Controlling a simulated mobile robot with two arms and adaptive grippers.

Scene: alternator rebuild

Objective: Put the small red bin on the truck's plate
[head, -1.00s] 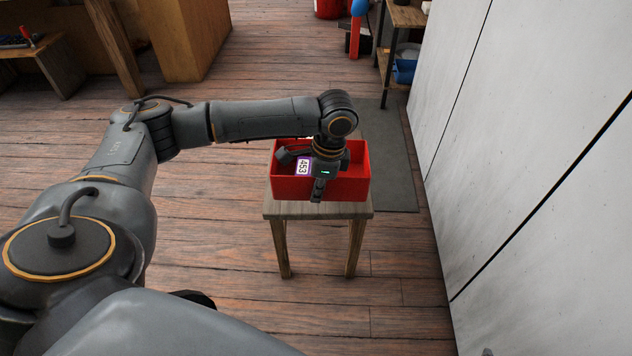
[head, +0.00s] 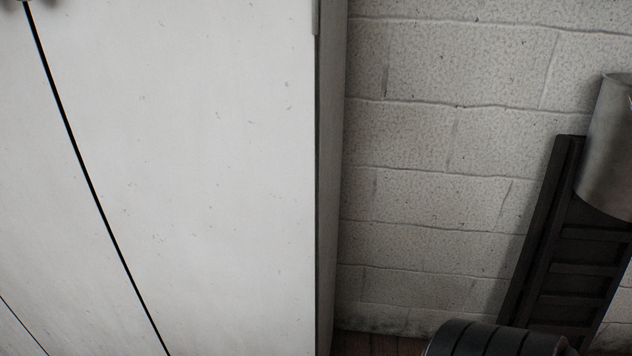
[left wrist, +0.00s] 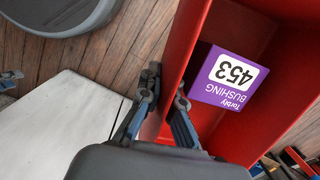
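The small red bin (left wrist: 183,42) fills the right of the left wrist view. Inside it lies a purple box (left wrist: 228,79) labelled "Torbly BUSHING 453". My left gripper (left wrist: 166,92) has one finger on each side of a bin wall and looks closed on it. A pale wooden top (left wrist: 62,118), likely the stool's, shows at the left of that view; whether the bin rests on it or hangs clear I cannot tell. The head view shows neither the bin nor my grippers. The truck and its plate are not recognisable in these frames.
In the head view a white cabinet (head: 200,170) stands close on the left, with a block wall (head: 430,140) beyond. A black slatted frame (head: 565,250) and a grey metal cylinder (head: 610,150) are at the right. Wooden floor (left wrist: 125,45) shows in the wrist view.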

